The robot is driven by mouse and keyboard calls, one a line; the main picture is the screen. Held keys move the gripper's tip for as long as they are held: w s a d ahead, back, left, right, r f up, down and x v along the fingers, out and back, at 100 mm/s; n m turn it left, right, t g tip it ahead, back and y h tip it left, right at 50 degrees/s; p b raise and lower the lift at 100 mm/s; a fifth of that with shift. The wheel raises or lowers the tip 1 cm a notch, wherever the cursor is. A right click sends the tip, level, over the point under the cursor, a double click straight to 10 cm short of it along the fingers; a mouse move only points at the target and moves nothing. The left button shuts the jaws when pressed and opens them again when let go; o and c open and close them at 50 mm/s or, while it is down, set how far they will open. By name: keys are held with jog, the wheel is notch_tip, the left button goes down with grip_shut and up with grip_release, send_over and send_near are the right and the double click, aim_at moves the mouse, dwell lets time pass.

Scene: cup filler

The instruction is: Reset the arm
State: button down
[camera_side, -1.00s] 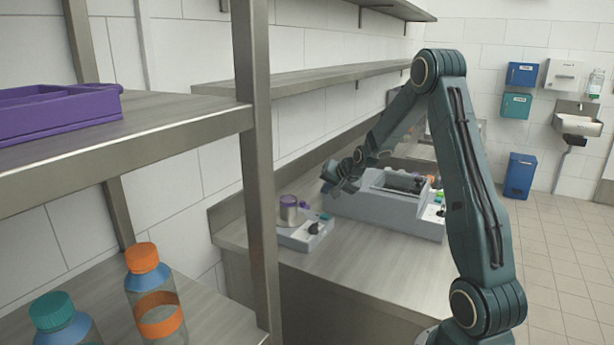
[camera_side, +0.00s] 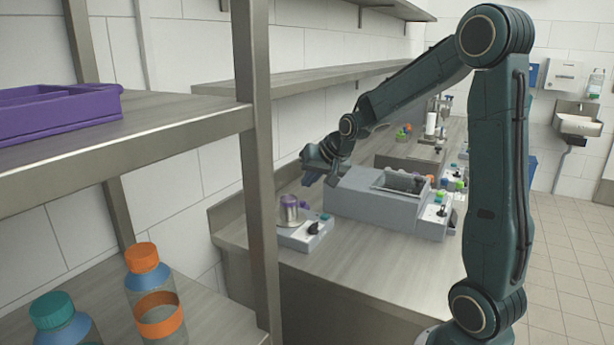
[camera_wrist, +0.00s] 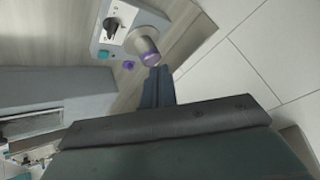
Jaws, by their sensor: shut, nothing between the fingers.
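My gripper (camera_side: 308,180) is over the steel counter in the side view, just above and to the right of a small grey machine (camera_side: 302,234). A metal cup (camera_side: 290,214) with a purple rim stands on that machine. In the wrist view the gripper's fingertips (camera_wrist: 157,72) are together with nothing between them. The cup (camera_wrist: 145,45) with its purple part lies just beyond them in that picture, and I cannot tell the exact gap. The small machine (camera_wrist: 112,22) shows its black knob and teal button there.
A larger grey machine (camera_side: 375,208) with an open top bay stands right of the gripper. A metal shelf post (camera_side: 257,170) stands at the left, with a purple tray (camera_side: 55,112) and capped bottles (camera_side: 155,295) on its shelves. A wall shelf (camera_side: 310,75) runs above the counter.

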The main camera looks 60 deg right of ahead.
jog(key=s+a+r+n+y, duration=0.1)
jog(key=s+a+r+n, duration=0.2)
jog(key=s+a, duration=0.3)
jog(key=s+a+r+n, duration=0.25)
jog(key=s+a, duration=0.25)
jog(key=a, duration=0.3)
jog(key=s+a+n+g+y, duration=0.1)
jog(key=s+a, duration=0.5)
jog(key=s, duration=0.6)
jog(key=n+g, duration=0.1)
jog(key=n, duration=0.1)
jog(key=shift+s+a+f+n, duration=0.2)
jog(key=shift+s+f+n, duration=0.05)
jog(key=shift+s+n, duration=0.15)
